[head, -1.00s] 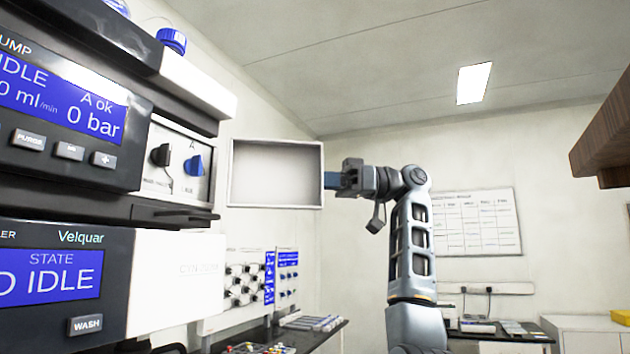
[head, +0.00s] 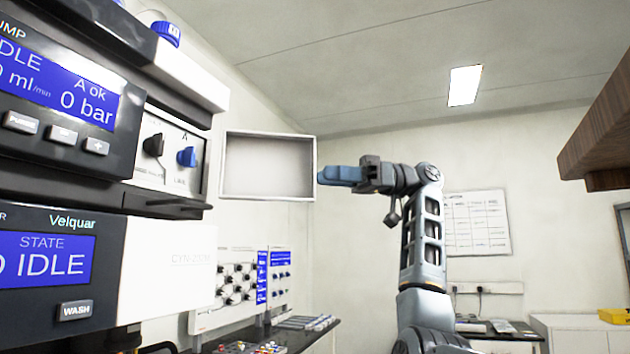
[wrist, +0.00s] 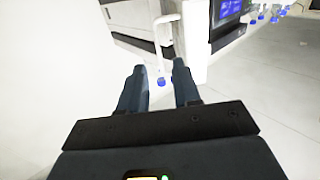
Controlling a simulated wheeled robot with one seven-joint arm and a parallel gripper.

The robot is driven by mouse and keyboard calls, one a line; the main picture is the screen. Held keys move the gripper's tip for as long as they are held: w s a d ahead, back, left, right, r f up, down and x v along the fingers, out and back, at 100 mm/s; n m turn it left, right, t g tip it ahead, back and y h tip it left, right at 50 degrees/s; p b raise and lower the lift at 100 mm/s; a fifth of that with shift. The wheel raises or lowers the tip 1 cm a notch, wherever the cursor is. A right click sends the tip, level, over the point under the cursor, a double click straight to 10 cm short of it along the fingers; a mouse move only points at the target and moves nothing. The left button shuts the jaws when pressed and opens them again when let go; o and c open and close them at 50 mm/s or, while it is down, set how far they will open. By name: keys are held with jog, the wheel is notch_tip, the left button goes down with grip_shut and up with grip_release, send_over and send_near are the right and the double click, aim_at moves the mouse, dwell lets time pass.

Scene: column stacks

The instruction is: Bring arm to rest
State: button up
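My gripper (head: 322,174) is raised in the head view, its blue-grey fingers pointing left beside the edge of a white-framed panel or shallow box. My arm (head: 423,235) rises from the bottom of the picture and bends left at the top. In the wrist view my gripper (wrist: 160,68) has its two fingers apart, with nothing held between them. Instruments and blue-capped items show beyond the fingertips, at a distance.
Stacked instrument modules (head: 55,90) stand close on the left, with the white-framed panel (head: 222,165) beyond them. A dark wooden shelf (head: 600,140) juts in at upper right. A bench with coloured items (head: 250,347) is low. Open air surrounds my arm.

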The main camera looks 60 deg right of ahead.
jog(key=shift+v, duration=1)
